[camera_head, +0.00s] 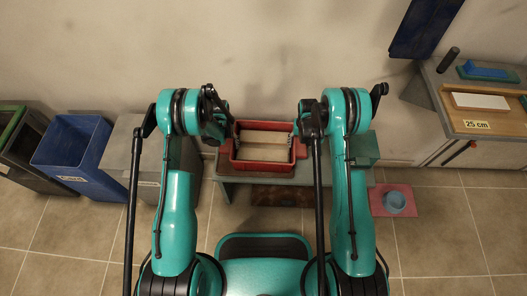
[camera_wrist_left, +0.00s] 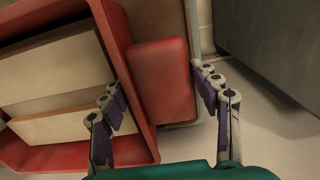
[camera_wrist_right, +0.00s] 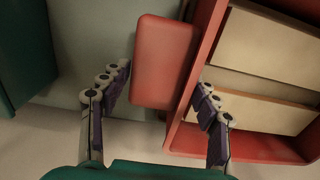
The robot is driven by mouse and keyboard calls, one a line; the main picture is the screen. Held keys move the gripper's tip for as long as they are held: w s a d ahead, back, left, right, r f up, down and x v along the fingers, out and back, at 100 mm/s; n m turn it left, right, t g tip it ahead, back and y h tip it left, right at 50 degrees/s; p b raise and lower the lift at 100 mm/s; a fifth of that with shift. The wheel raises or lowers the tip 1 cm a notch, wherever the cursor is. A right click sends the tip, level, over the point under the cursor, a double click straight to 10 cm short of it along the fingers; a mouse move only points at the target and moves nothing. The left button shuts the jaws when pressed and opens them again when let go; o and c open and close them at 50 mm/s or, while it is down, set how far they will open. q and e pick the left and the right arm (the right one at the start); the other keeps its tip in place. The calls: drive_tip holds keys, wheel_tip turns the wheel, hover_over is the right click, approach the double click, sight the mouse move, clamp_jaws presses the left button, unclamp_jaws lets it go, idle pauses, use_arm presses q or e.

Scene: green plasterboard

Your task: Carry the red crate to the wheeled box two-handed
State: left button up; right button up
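The red crate (camera_head: 262,166) stands on a low grey-green bench in the head view, with pale boards (camera_head: 264,144) inside. Its red side handle shows in the left wrist view (camera_wrist_left: 158,80) and the other in the right wrist view (camera_wrist_right: 164,62). My left gripper (camera_head: 232,136) is open at the crate's left side, one finger inside the wall and one outside, with the handle between. My right gripper (camera_head: 299,134) is open around the right handle in the same way. Finger contact is unclear. A blue box (camera_head: 62,160) stands at left; no wheels are visible.
A dark bin (camera_head: 14,150) stands at far left, and a grey cabinet (camera_head: 118,157) stands left of the bench (camera_head: 240,178). A workbench (camera_head: 478,122) is at right. A pink mat (camera_head: 377,205) with a blue bowl (camera_head: 394,201) lies on the tiled floor.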

use_arm(q)
clamp_jaws()
use_arm(e)
clamp_jaws()
use_arm(q)
drive_tip(key=shift+w+r, duration=0.1)
drive_tip(key=shift+r, duration=0.1)
use_arm(e)
drive_tip(key=shift+w+r, duration=0.1)
drive_tip(key=shift+r, duration=0.15)
